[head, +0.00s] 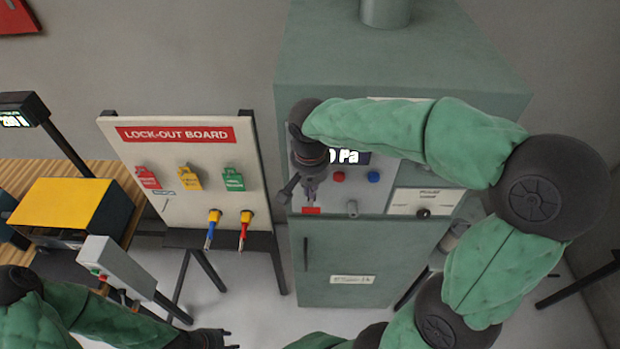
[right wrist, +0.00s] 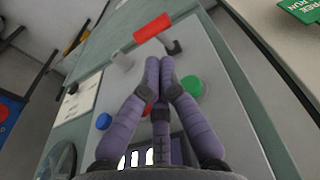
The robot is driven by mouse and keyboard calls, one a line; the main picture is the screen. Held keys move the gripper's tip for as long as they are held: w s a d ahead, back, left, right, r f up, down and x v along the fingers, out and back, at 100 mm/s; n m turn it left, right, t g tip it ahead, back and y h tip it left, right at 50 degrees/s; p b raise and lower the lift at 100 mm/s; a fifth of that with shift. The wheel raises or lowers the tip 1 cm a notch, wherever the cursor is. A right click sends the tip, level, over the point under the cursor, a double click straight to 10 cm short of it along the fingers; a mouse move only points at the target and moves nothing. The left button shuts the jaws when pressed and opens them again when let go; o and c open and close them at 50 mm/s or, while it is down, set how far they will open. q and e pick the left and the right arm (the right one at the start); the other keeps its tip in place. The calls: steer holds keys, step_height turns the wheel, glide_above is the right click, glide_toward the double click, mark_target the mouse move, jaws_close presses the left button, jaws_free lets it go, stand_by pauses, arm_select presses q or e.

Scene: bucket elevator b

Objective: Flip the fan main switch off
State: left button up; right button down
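The green fan cabinet (head: 340,255) has a grey control panel (head: 376,196). A small dark switch lever (right wrist: 174,46) sits beside a red label (right wrist: 153,27) on the panel; the label also shows in the head view (head: 311,210). I take this lever for the fan main switch. My right gripper (right wrist: 160,62) is in front of the panel, its purple fingertips drawn together just short of the lever in the picture. Nothing shows between them; contact cannot be told. It partly hides the panel in the head view (head: 310,195). My left gripper (head: 222,340) is low, away from the cabinet, mostly cut off.
The panel has a grey knob (head: 352,208), a red button (head: 338,176), a blue button (head: 374,176) and a green button (right wrist: 192,88). A display (head: 350,157) is partly covered by my arm. The lock-out board (head: 200,140) stands left, with a yellow box (head: 65,205) beyond.

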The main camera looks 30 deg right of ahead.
mark_target(310, 207)
steer(key=shift+w+d+f, duration=0.1)
steer(key=shift+w+f, duration=0.05)
steer(key=shift+f, duration=0.95)
steer(key=shift+w+f, duration=0.1)
steer(key=shift+f, duration=1)
